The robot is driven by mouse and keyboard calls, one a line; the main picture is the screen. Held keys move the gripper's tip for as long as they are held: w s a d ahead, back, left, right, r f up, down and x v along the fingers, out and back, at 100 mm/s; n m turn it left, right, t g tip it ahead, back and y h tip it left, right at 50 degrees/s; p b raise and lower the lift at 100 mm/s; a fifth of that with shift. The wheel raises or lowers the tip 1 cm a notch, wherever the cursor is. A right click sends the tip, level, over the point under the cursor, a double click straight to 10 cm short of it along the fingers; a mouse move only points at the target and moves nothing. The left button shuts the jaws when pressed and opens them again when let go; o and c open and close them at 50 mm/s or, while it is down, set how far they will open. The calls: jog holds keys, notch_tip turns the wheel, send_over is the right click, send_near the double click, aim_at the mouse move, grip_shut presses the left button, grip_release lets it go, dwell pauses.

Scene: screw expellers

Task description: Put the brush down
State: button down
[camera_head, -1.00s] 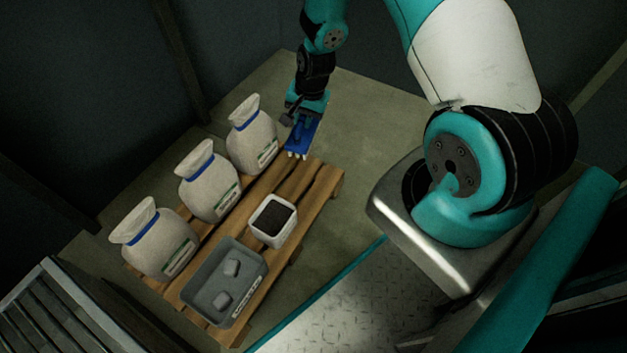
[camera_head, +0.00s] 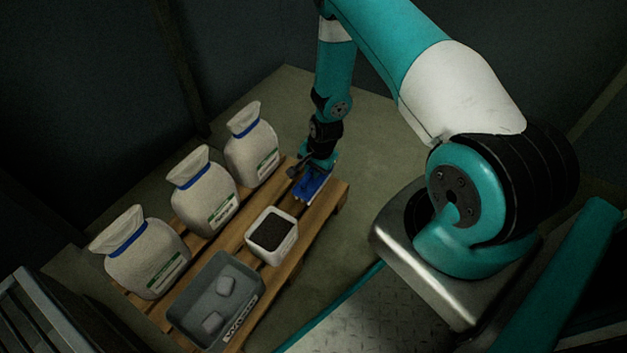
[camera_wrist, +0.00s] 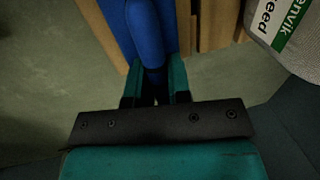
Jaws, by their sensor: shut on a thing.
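A blue brush (camera_head: 311,187) is at the far right end of the wooden pallet (camera_head: 330,203). My gripper (camera_head: 318,172) is shut on it and points down. In the wrist view, the brush's blue handle (camera_wrist: 148,45) runs between the two teal fingers of my gripper (camera_wrist: 155,85). The brush is low, at the pallet's top. I cannot tell whether its underside touches the boards, since the bristles are hidden.
Several white sacks (camera_head: 203,195) with blue ties stand along the pallet's left side. A white tub (camera_head: 272,235) of dark material and a grey tray (camera_head: 214,300) with two pale blocks stand nearer. Bare floor (camera_head: 375,150) lies right of the pallet.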

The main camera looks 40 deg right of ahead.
jog(key=shift+f+b, duration=0.8)
jog(key=shift+f, duration=1.1)
jog(key=shift+f, duration=0.15)
jog(key=c, duration=1.1)
grip_release()
jog(key=shift+o, duration=0.2)
